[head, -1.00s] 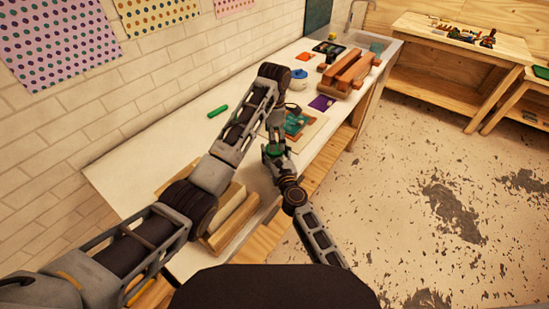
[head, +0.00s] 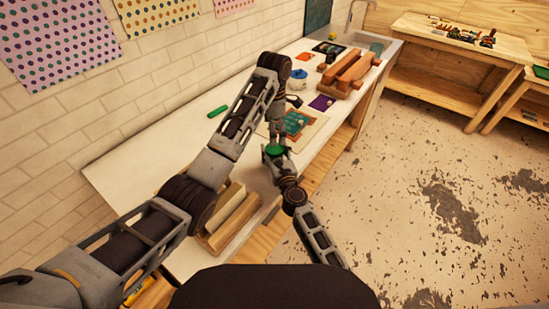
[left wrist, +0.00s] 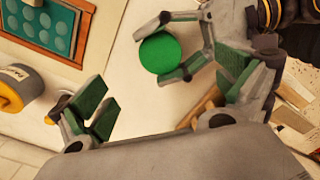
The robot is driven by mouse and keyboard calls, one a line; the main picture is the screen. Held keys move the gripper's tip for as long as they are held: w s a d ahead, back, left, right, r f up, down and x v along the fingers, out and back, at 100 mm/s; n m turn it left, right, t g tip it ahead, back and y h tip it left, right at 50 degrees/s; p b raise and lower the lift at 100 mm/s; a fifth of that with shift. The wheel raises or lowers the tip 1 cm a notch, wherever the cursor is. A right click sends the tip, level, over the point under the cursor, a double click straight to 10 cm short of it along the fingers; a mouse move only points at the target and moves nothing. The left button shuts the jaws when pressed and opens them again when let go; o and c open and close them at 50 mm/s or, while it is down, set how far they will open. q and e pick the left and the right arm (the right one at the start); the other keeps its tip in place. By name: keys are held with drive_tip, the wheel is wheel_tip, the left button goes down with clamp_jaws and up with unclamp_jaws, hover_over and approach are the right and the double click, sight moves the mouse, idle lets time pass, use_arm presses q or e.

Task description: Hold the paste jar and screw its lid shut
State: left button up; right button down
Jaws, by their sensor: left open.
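The paste jar's round green lid (head: 275,150) sits at the tip of my right arm in the head view. It also shows from above in the left wrist view (left wrist: 160,54). My right gripper (left wrist: 178,45) has its fingers on either side of it and appears shut on the jar; the jar body is hidden below the lid. My left gripper (left wrist: 145,118) is open and empty, its green-padded fingers spread wide. The lid lies beyond these fingers, apart from them. In the head view my left wrist hangs just above and behind the lid, its fingers hard to make out.
A teal board with round spots (head: 297,122) lies on the white counter (head: 150,165). The front counter edge is close to my right arm.

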use_arm(q)
wheel_tip(320, 180, up, 9)
use_arm(e)
drive_tip(key=shift+d+f, duration=0.1)
drive_tip(key=shift+f, duration=0.15)
idle(0.9)
use_arm(q)
drive_tip(key=shift+s, duration=0.1)
use_arm(e)
drive_tip(key=c, duration=0.5)
unclamp_jaws()
drive_tip(key=shift+c, duration=0.2)
drive_tip(key=shift+o, duration=1.1)
drive_tip(key=shift+r, duration=0.1)
drive_tip(key=shift+s, duration=0.1)
drive_tip(key=shift+v, duration=5.85)
